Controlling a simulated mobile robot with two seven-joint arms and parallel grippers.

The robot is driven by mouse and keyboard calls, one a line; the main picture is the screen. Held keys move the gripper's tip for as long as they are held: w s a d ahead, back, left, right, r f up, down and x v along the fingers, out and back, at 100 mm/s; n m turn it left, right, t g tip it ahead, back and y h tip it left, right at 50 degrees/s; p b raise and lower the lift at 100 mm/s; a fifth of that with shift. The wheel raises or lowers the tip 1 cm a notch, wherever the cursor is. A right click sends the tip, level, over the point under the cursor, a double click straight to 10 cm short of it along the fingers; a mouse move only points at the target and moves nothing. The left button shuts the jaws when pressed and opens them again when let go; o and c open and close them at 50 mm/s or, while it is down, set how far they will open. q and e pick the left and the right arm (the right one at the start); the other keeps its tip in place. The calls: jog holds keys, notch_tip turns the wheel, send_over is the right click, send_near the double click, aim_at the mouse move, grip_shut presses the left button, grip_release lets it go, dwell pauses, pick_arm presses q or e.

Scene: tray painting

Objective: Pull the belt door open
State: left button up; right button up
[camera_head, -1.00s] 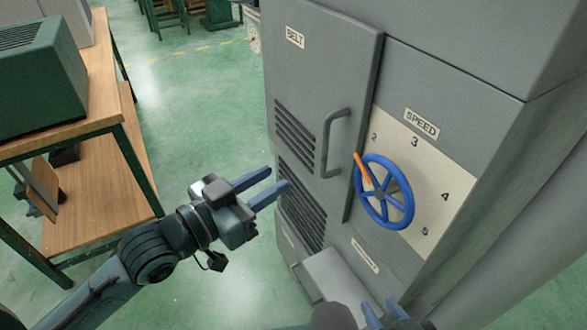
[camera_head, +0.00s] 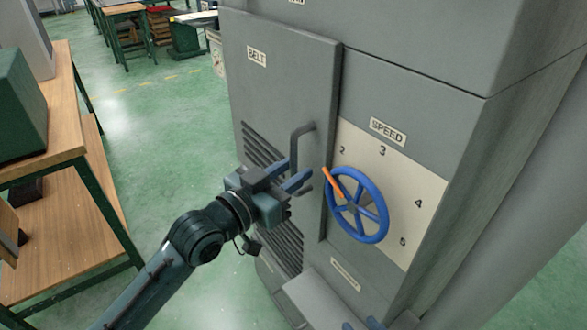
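The belt door (camera_head: 282,75) is the grey panel labelled BELT on the cabinet front, with a vented lower part. It looks closed. Its grey bar handle (camera_head: 297,144) stands near the right edge of the door. My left gripper (camera_head: 299,168) is at the handle, with its two blue fingers apart and the bar seemingly between them. I cannot tell whether they touch the bar. The gripper hides part of the handle and vents. Only blue fingertips of my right gripper (camera_head: 362,324) show at the bottom edge.
A blue handwheel (camera_head: 374,190) with an orange knob sits on the SPEED dial just right of the door. A grey box-like ledge (camera_head: 325,297) juts out below. A wooden bench (camera_head: 60,115) stands at the left. Green floor (camera_head: 150,130) lies clear between bench and cabinet.

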pick_arm(q)
jog(key=shift+w+d, duration=0.3)
jog(key=shift+w, duration=0.05)
grip_shut()
dwell(0.4)
